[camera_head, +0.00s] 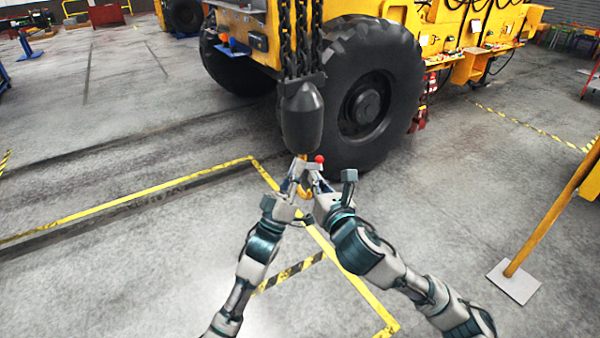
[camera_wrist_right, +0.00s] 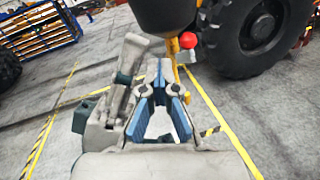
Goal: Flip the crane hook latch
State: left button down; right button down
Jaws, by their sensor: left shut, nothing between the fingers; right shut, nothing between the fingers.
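A dark hook block (camera_head: 302,118) hangs from chains (camera_head: 300,35) in the head view. A yellow crane hook (camera_head: 305,193) hangs below it, mostly hidden behind my grippers. A red ball (camera_head: 320,158) sits at the hook's upper right; it also shows in the right wrist view (camera_wrist_right: 188,40). My left gripper (camera_head: 297,171) is shut and empty, close to the hook's left side. My right gripper (camera_head: 315,172) is shut and empty, just below the red ball. In the right wrist view, its fingertips (camera_wrist_right: 160,68) meet close to the hook (camera_wrist_right: 178,72). I cannot tell whether either touches it.
A yellow vehicle (camera_head: 470,40) with a large black tyre (camera_head: 370,95) stands right behind the hook. A yellow post on a pale base plate (camera_head: 514,283) leans at the right. Yellow floor lines (camera_head: 130,198) mark open concrete at the left.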

jog(key=shift+w+a+f, duration=0.1)
jog(key=shift+w+a, duration=0.05)
jog(key=shift+a, duration=0.3)
jog(key=shift+w+a+f, duration=0.1)
jog(key=shift+w+a, duration=0.05)
jog(key=shift+a, duration=0.25)
jog(key=c, duration=1.8)
grip_release()
jog(key=shift+d, duration=0.35)
jog(key=o, duration=0.7)
jog(key=shift+s+d+r, duration=0.1)
jog(key=shift+s+d, duration=0.05)
jog(key=shift+d, duration=0.35)
jog(key=shift+o, duration=0.4)
jog(key=shift+d, duration=0.2)
pick_arm(q)
jog(key=shift+w+a+f, duration=0.15)
jog(key=shift+a+f, duration=0.2)
jog(key=shift+f, duration=0.45)
pick_arm(e)
jog(key=shift+a, duration=0.85)
jog(key=shift+d, duration=0.1)
